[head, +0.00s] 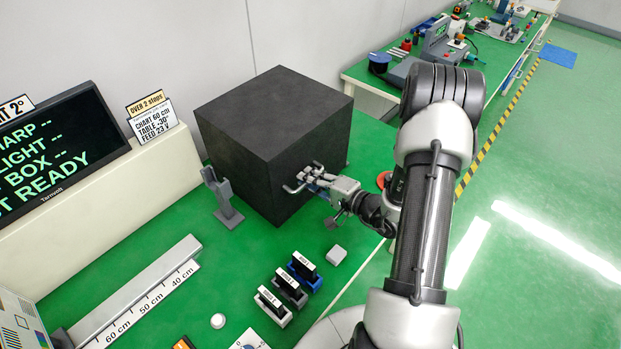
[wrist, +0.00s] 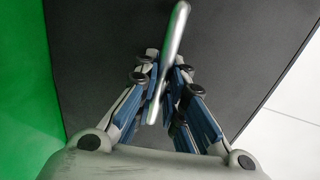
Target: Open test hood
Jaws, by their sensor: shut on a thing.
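The test hood (head: 275,120) is a large black box standing on the green bench. It also fills most of the wrist view (wrist: 240,50) as a dark face. A silver bar handle (head: 293,188) is on its front face. In the wrist view the handle (wrist: 175,40) runs between my fingers. My gripper (head: 312,176) is at the front face, shut on the handle; its blue and grey fingers (wrist: 163,90) lie on both sides of the bar. The hood appears to sit flat on the bench. What is inside or under it is hidden.
A grey stand (head: 222,198) is close to the hood's left side. Several small labelled holders (head: 290,288) and a scale rail (head: 140,290) lie in front. A display (head: 60,150) stands at left. A second bench (head: 440,60) with equipment is behind.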

